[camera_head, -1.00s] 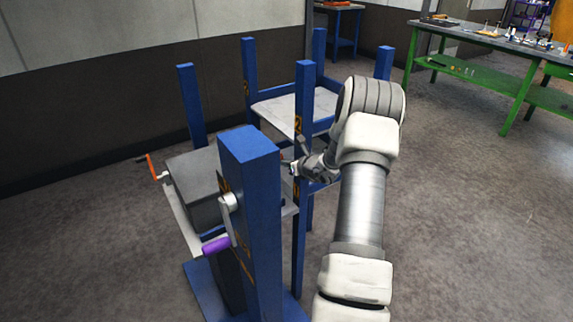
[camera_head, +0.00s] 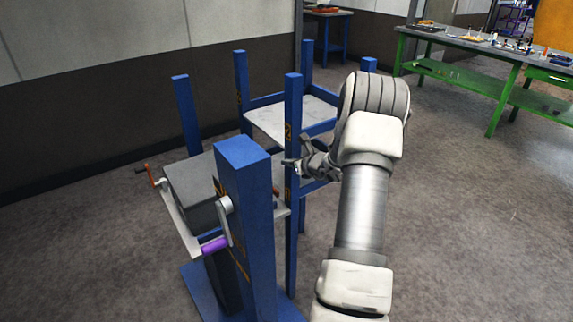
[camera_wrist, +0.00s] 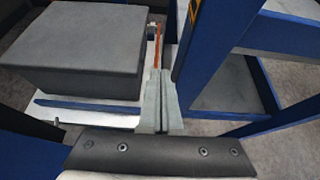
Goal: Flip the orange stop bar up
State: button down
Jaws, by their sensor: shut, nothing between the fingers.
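An orange bar (camera_wrist: 157,52) shows in the wrist view as a thin upright strip just beyond my fingertips, at the right edge of a dark grey block. In the head view a small orange piece (camera_head: 276,190) shows low beside the middle blue post, partly hidden. Another orange bar (camera_head: 150,175) stands tilted at the left end of the rack. My gripper (camera_head: 287,163) is shut and empty at the middle post, above the small orange piece. Its closed fingers (camera_wrist: 160,80) point toward the orange strip. I cannot tell whether they touch it.
The grey block (camera_head: 190,182) sits on a pale shelf of the blue rack. A near post (camera_head: 245,175) carries a crank with a purple handle (camera_head: 215,245). An empty white shelf (camera_head: 285,120) is behind. A green workbench (camera_head: 480,80) stands at the far right; floor between is clear.

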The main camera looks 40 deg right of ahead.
jog(key=shift+s+r, duration=0.35)
jog(key=shift+s, duration=0.05)
